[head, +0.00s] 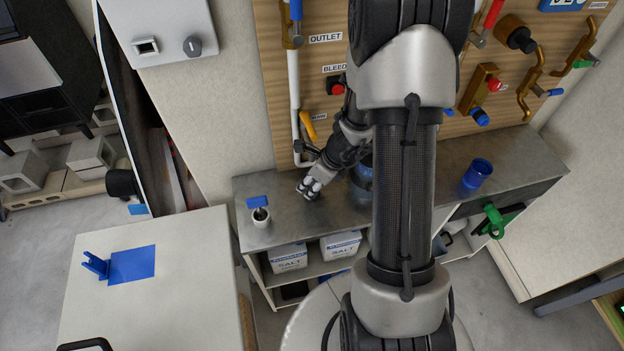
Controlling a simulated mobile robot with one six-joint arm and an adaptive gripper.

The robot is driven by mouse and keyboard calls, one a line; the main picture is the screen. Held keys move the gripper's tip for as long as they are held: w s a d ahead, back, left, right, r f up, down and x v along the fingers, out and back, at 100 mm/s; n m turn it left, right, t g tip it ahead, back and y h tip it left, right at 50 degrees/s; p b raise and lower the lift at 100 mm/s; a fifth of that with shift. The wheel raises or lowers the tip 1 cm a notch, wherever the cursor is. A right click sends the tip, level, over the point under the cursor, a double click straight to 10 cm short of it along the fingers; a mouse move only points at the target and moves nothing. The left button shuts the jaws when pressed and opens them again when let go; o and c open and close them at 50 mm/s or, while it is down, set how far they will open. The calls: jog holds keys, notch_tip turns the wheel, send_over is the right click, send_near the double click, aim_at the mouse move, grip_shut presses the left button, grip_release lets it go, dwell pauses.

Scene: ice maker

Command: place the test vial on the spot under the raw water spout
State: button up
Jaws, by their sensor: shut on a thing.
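My gripper (309,188) is low over the metal bench top, left of the middle of the bench. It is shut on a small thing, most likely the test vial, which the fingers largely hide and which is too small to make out. A white pipe (295,100) runs down the wooden panel and ends just above and left of my gripper. The marked spot under the spout cannot be made out.
A blue container (362,180) stands partly behind my arm. A blue cup (476,176) stands farther right. Salt boxes (341,246) sit on the shelf below. Valves crowd the panel.

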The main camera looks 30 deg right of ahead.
jog(key=shift+s+a+r, duration=0.1)
jog(key=shift+r, duration=0.05)
jog(key=shift+f, duration=0.3)
jog(key=o, duration=1.1)
jog(key=shift+r, duration=0.1)
jog(key=shift+r, duration=0.35)
jog(key=shift+s+r+p, duration=0.15)
jog(key=shift+r+p, duration=0.5)
jog(key=s+d, duration=0.2)
jog(key=s, duration=0.1)
jog(key=s+d, duration=0.2)
jog(key=s, duration=0.2)
jog(key=s+d+b, duration=0.1)
jog(key=s+d, duration=0.1)
jog(key=s, duration=0.1)
jog(key=shift+s+f, duration=0.2)
jog(key=shift+f, duration=0.1)
jog(key=shift+s, duration=0.1)
